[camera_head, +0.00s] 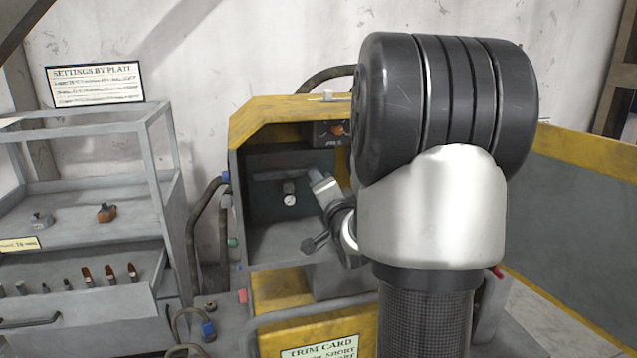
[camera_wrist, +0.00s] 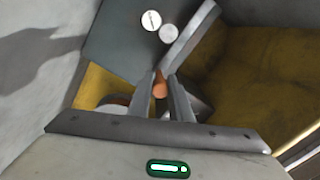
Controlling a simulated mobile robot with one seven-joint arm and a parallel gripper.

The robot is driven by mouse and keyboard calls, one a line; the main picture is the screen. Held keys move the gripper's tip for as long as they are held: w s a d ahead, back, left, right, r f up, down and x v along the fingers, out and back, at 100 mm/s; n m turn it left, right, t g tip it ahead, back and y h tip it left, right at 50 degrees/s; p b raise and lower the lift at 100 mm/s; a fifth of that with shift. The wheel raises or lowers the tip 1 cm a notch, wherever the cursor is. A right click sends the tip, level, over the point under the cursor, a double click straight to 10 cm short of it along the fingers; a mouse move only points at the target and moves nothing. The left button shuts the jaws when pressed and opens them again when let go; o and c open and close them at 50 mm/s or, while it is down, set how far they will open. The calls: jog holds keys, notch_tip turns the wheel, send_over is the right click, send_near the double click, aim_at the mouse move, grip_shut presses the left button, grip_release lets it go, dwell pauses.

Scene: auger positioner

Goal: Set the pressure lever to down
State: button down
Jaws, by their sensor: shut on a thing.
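In the wrist view my gripper (camera_wrist: 167,84) has its two fingers close together around a small orange knob (camera_wrist: 159,89). The knob may be the grip of the pressure lever; no label on it is readable. The rest of that lever is hidden by the fingers, so I cannot tell its position. In the head view the yellow-edged machine cabinet (camera_head: 290,108) stands open, and my arm reaches in at its right side. My large dark arm joint covers the cabinet's right part, and the fingertips cannot be made out there.
A grey rack (camera_head: 160,150) with small parts stands at the left. A trim card (camera_head: 322,348) is on the machine's front. Hoses and a rail run between rack and cabinet.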

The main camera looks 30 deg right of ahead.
jog(key=shift+f, duration=0.1)
jog(key=c, duration=1.6)
grip_release()
jog(key=shift+w, duration=0.1)
